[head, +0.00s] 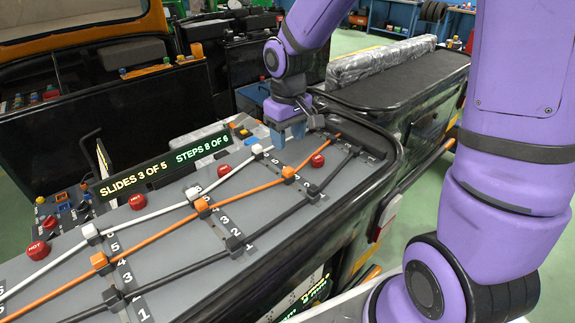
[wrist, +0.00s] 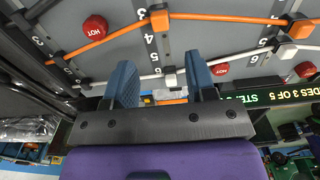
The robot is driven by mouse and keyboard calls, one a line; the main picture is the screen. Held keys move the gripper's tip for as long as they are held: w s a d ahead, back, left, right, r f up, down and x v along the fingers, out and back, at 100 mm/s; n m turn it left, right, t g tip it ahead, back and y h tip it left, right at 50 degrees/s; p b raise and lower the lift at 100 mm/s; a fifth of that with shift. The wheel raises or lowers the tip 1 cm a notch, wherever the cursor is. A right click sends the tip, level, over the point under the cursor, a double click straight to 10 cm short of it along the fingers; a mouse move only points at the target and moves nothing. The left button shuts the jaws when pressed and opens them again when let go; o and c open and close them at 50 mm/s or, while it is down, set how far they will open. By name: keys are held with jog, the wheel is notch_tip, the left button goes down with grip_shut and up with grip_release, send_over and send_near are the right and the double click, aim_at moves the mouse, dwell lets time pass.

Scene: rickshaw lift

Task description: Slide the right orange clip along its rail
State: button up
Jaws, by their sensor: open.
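The right orange clip (head: 288,172) sits on the orange cable where it crosses the rightmost numbered rail. In the wrist view this clip (wrist: 158,18) is beyond the fingertips, near the top edge, by the number 3. My gripper (head: 289,136) has blue fingers and is open and empty. It hangs over the far edge of the grey panel, beyond the clip and apart from it. In the wrist view the fingers (wrist: 160,72) stand on either side of the white clip (wrist: 170,76) on the same rail; whether they touch it I cannot tell.
Red HOT knobs stand on the panel, one (head: 317,160) right of the orange clip and one (head: 224,170) to its left. A black cable (head: 285,215) runs on the near side. A lit sign (head: 165,170) reading "SLIDES 3 OF 5" stands along the far edge.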

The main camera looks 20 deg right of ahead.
aim_at(288, 169)
notch_tip(288, 169, down, 10)
jog(key=shift+r, duration=0.25)
dwell(0.3)
